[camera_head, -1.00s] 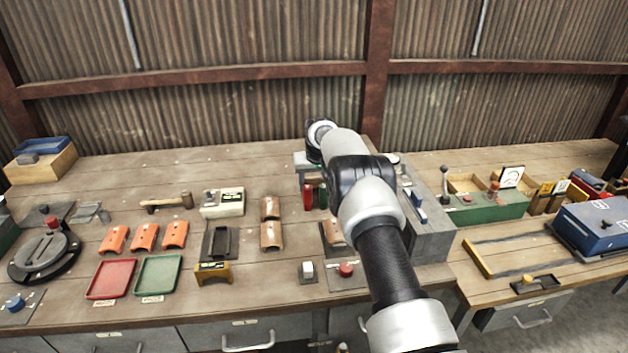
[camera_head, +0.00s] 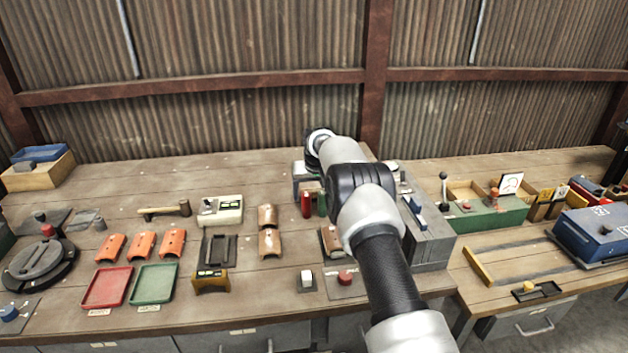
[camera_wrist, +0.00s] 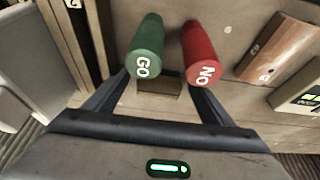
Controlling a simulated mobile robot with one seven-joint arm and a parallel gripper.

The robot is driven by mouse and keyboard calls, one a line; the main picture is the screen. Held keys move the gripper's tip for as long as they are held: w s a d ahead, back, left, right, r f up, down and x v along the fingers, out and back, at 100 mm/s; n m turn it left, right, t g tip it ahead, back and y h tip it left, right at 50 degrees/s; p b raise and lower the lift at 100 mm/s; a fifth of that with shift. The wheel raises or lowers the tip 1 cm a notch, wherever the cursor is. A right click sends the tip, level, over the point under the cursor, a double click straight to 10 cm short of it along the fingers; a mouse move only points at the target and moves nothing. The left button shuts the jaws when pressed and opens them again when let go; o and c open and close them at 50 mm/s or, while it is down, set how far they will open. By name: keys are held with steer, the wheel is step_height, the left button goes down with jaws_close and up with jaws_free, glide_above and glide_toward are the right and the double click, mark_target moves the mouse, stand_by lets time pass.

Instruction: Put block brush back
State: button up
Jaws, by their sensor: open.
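My gripper (camera_wrist: 161,84) is open and empty in the wrist view, with a green cylinder marked GO (camera_wrist: 148,48) and a red cylinder marked NO (camera_wrist: 200,55) just beyond its fingertips. I cannot tell whether the fingers touch them. In the head view the red cylinder (camera_head: 306,204) and green cylinder (camera_head: 322,203) stand on the bench below the end of my arm, which hides most of the gripper. I cannot identify the block brush for certain. A brown block (camera_head: 329,240) lies on the bench, partly hidden by my arm.
A grey box (camera_head: 430,245) stands to the right of my arm. Brown curved pieces (camera_head: 269,243), a white device (camera_head: 221,210), red (camera_head: 108,287) and green (camera_head: 153,284) trays and a wooden-handled tool (camera_head: 164,210) lie left. The back of the bench (camera_head: 230,170) is largely clear.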

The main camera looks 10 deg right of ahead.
steer(key=v, duration=1.6)
steer(key=shift+s+r+b, duration=0.25)
steer(key=shift+r+b, duration=0.1)
steer(key=shift+b, duration=0.05)
steer(key=s+r+p, duration=0.3)
steer(key=s+r, duration=1.5)
steer(key=s, duration=0.4)
steer(key=s+f+t+p, duration=0.1)
steer(key=s+f+p, duration=0.1)
steer(key=s, duration=2.3)
steer(key=shift+s+f, duration=0.3)
steer(key=shift+s, duration=0.1)
